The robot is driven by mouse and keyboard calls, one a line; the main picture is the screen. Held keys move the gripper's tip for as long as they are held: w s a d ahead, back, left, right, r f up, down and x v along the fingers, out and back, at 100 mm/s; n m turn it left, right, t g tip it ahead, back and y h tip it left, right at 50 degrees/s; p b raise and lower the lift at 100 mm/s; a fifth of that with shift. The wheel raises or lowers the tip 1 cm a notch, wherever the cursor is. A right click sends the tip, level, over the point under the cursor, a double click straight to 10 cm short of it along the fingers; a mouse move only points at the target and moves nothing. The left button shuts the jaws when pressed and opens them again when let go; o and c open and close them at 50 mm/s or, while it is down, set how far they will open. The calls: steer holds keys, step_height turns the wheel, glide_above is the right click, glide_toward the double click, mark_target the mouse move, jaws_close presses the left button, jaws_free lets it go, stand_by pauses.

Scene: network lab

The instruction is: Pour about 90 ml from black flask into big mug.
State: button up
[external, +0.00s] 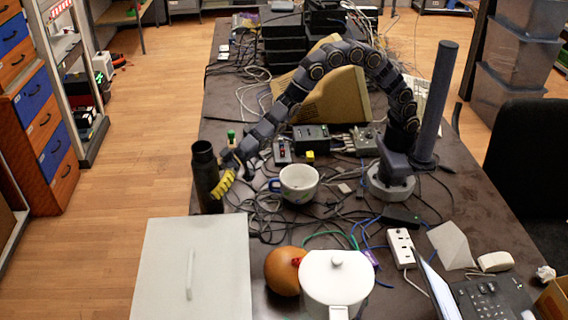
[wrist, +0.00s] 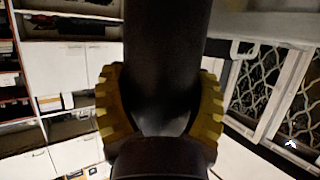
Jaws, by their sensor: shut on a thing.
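The black flask (external: 206,178) stands upright at the left edge of the table in the external view. My gripper (external: 222,183) reaches it from the right, with its yellow fingers at the flask's side. In the wrist view the dark flask (wrist: 166,60) fills the middle, and the yellow ribbed fingers of my gripper (wrist: 160,110) press on it from both sides. The gripper is shut on the flask. Whether the flask's base touches the table is hard to tell. The big mug (external: 298,182), white with a blue handle, stands upright right of the flask. Its contents are not clear.
A grey lidded box (external: 193,268), an orange-brown ball (external: 284,271) and a white pot (external: 337,277) stand in front. Cables lie around the mug. A small yellow cube (external: 310,156) and black devices (external: 311,138) are behind it. A dark upright column (external: 436,105) stands at right.

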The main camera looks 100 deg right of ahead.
mark_target(194, 175)
steer(key=shift+w+d+r+m+t+h, duration=0.35)
steer(key=shift+w+m+h, duration=0.2)
steer(key=shift+w, duration=0.1)
steer(key=shift+w+d+r+m+t+h, duration=0.2)
steer(key=shift+w+r+m+t+h, duration=0.15)
steer(key=shift+w+m+h, duration=0.25)
steer(key=shift+w+d+r+m+h, duration=0.15)
steer(key=shift+w+d+m+h, duration=0.3)
steer(key=shift+h, duration=0.1)
steer(key=s+d+f+m+g+h, duration=0.2)
steer(key=s+d+f+m+h, duration=0.3)
steer(key=d+f+m+h, duration=0.5)
steer(key=s+d+f+m+g+h, duration=0.1)
steer(key=s+f+m+g+h, duration=0.2)
steer(key=s, duration=0.4)
steer(key=s+d+f+m+g+h, duration=0.1)
steer(key=s+f+m+g+h, duration=0.2)
steer(key=s, duration=0.4)
steer(key=shift+f+m+h, duration=0.5)
steer(key=shift+m, duration=0.3)
